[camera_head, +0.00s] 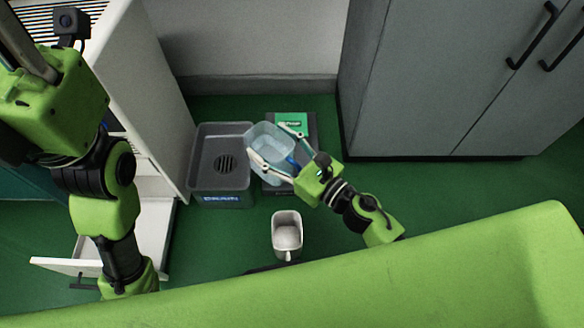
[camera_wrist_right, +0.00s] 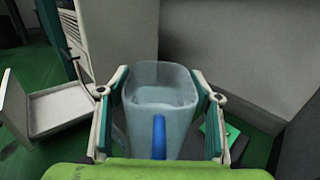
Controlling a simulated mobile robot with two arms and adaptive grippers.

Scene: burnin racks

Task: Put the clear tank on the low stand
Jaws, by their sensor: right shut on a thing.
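The clear tank (camera_head: 268,137) is a pale bluish see-through container with a blue handle. My right gripper (camera_head: 267,140) is shut on it, one finger along each side. In the right wrist view the tank (camera_wrist_right: 160,110) stands between the two fingers, open top showing, blue handle toward the wrist. A dark low stand (camera_head: 312,127) with a green panel is behind and partly under the tank in the head view. The tank overlaps the stand's left part and the basin's right edge; its height above them is unclear. The left arm shows, but its gripper does not.
A dark grey basin (camera_head: 204,178) with a grille stands left of the stand. A white jug (camera_head: 287,234) stands on the green floor in front. A white cabinet with an open drawer (camera_head: 66,266) is at left, a grey cabinet (camera_head: 430,90) at right.

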